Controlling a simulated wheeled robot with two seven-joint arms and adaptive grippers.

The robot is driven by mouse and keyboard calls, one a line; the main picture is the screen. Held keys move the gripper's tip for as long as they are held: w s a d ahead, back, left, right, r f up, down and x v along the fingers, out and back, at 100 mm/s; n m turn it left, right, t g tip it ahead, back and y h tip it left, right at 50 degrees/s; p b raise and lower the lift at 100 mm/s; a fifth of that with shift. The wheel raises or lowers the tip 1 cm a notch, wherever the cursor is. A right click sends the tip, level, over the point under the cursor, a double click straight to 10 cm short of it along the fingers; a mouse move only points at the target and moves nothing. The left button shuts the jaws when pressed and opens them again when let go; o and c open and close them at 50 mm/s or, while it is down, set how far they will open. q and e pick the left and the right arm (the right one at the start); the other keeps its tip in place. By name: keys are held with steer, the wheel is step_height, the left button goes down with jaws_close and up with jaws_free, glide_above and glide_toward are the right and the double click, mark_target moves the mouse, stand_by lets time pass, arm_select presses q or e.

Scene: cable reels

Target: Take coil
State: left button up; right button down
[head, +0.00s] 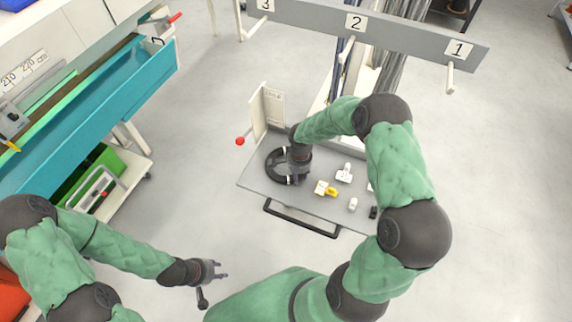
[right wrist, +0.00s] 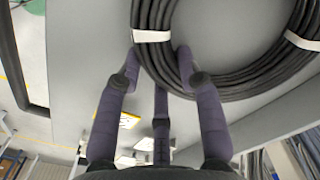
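A black cable coil (head: 276,172) bound with white ties lies on the grey table (head: 322,208) at its left side. My right gripper (head: 296,178) points down at the coil's right part in the head view and partly hides it. In the right wrist view, the gripper's spread fingers (right wrist: 160,72) are at the near rim of the coil (right wrist: 215,85), with the cable bundle beside and between the fingertips. Whether they touch the coil is unclear. My left gripper (head: 221,277) is open and empty, over the floor at the lower middle.
Small white, yellow and black parts, including a yellow piece (head: 326,188) and a white piece (head: 345,173), lie right of the coil. A numbered rack (head: 400,38) stands behind. A teal-sided bench (head: 120,95) is at the left. Floor is clear between bench and table.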

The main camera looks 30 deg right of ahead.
steer(key=shift+r, duration=0.15)
steer(key=shift+r, duration=0.25)
step_height(320, 180, up, 2)
steer(key=shift+w+r+p, duration=0.1)
steer(key=shift+r+p, duration=0.15)
steer(key=shift+p, duration=0.1)
steer(key=s+d+r+p, duration=0.2)
steer(key=s+r, duration=0.7)
steer(key=s, duration=0.5)
steer(key=shift+d+r, duration=0.25)
steer(key=shift+r, duration=0.15)
